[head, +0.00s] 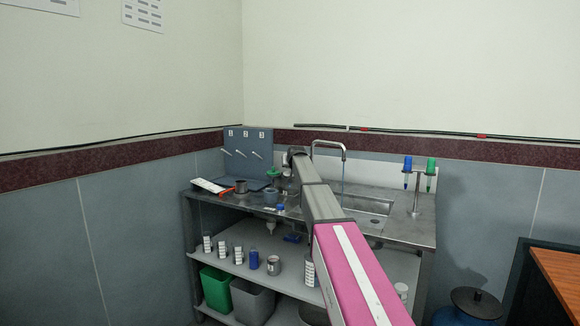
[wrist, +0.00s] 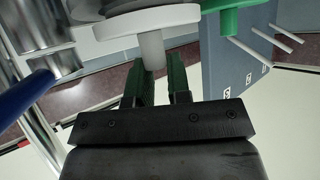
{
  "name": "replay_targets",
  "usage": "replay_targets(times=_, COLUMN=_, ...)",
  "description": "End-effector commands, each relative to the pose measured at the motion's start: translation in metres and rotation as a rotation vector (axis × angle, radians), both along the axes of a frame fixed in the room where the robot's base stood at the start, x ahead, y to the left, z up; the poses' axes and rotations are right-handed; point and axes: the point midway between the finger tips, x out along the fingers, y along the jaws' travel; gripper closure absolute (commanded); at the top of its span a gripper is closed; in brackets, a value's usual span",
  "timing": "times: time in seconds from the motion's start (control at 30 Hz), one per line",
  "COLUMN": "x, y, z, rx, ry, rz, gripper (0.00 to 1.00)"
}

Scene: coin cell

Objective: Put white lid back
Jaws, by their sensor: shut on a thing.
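The white lid (wrist: 120,26) is a round disc with a short stem, close in front of my gripper in the wrist view. My gripper (wrist: 158,72) is shut on the stem of the white lid between its two dark green fingers. Behind the disc, part of a greyish round body shows at the top edge; whether the lid touches it cannot be told. A green lid (wrist: 238,14) with a similar stem is just to the right. In the head view my arm reaches over the steel bench, and the white lid cannot be made out.
A stand with blue (head: 407,168) and green (head: 431,170) tubes is at the right. Several containers stand on the lower shelf.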

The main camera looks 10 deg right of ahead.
Motion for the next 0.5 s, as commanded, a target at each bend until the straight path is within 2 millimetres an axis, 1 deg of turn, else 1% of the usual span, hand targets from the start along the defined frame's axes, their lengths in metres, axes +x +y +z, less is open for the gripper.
replay_targets(times=0.4, x=0.0, y=0.0, z=-0.0072, rx=0.0, ry=-0.001, rz=0.0, gripper=1.0)
replay_targets(times=0.43, x=0.0, y=0.0, z=-0.0077, rx=0.0, ry=-0.001, rz=0.0, gripper=0.79)
replay_targets(times=0.47, x=0.0001, y=-0.0001, z=-0.0074, rx=0.0, ry=-0.001, rz=0.0, gripper=0.69)
replay_targets(times=0.5, x=0.0002, y=-0.0001, z=-0.0073, rx=0.0, ry=-0.001, rz=0.0, gripper=0.57)
